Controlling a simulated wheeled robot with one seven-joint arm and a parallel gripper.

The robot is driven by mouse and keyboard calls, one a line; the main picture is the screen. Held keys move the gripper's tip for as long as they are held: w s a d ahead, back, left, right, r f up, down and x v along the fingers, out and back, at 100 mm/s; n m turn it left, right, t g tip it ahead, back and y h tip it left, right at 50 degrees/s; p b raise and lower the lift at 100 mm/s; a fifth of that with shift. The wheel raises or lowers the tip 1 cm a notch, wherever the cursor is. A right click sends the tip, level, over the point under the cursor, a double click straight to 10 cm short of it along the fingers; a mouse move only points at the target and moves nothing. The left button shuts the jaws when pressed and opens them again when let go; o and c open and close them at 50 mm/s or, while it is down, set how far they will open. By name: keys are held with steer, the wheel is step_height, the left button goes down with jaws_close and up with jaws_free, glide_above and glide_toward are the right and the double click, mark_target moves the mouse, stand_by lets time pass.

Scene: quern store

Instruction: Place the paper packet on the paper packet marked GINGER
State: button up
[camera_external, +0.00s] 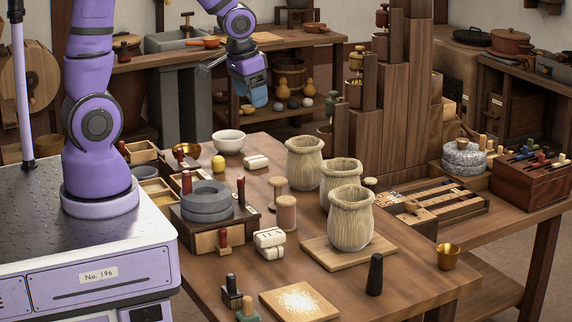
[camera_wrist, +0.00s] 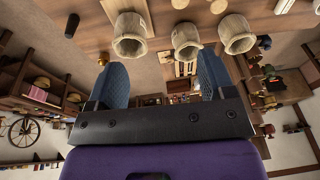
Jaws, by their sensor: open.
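A white paper packet (camera_external: 269,238) lies near the middle of the table with dark lettering too small to read surely. A second pale packet (camera_external: 271,253) shows at its lower front, seemingly beneath it. Another pale packet or pair of packets (camera_external: 257,162) lies farther back, in front of the white bowl. I cannot tell which packet is marked GINGER. My gripper (camera_external: 258,92) is raised beyond the table's back edge, well apart from all packets. In the wrist view my gripper (camera_wrist: 161,82) is open, with nothing between its blue fingers; no packet is clear there.
Three tall pale jars (camera_external: 351,232) stand right of the packets, the nearest on a board. A grey quern (camera_external: 206,203) on a wooden box stands to the left. A dark pestle-like piece (camera_external: 375,275) and a brass cup (camera_external: 448,257) stand near the right edge.

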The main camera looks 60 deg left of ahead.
steer(key=s+a+r+t, duration=0.1)
steer(key=s+r+t, duration=0.1)
steer(key=s+r, duration=1.5)
steer(key=shift+s+t+h, duration=0.3)
steer(key=shift+s+t, duration=0.05)
steer(key=shift+t, duration=0.05)
